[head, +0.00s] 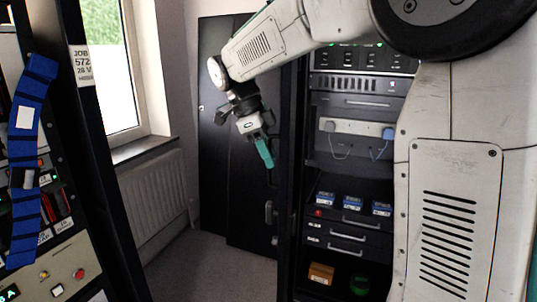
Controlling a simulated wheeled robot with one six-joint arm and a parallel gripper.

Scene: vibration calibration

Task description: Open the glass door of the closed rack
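A black rack (294,215) stands right of centre, with its lit equipment and drawers showing. I cannot tell whether clear glass covers its front. A tall dark panel (222,170) stands upright to its left; I cannot tell whether it is a door. A narrow upright handle (268,212) shows near the rack's left edge. My gripper (265,153) has teal fingers and hangs pointing down in front of the dark panel, above the handle and apart from it. The fingers overlap in this view, so their opening is unclear. I see nothing held in them.
Another rack (100,170) stands at the left, with a blue strap (25,160) and a job label (82,65). A window (115,70) and a radiator (155,190) are behind it. Grey floor (200,270) is clear between the racks. My arm hides part of the right side.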

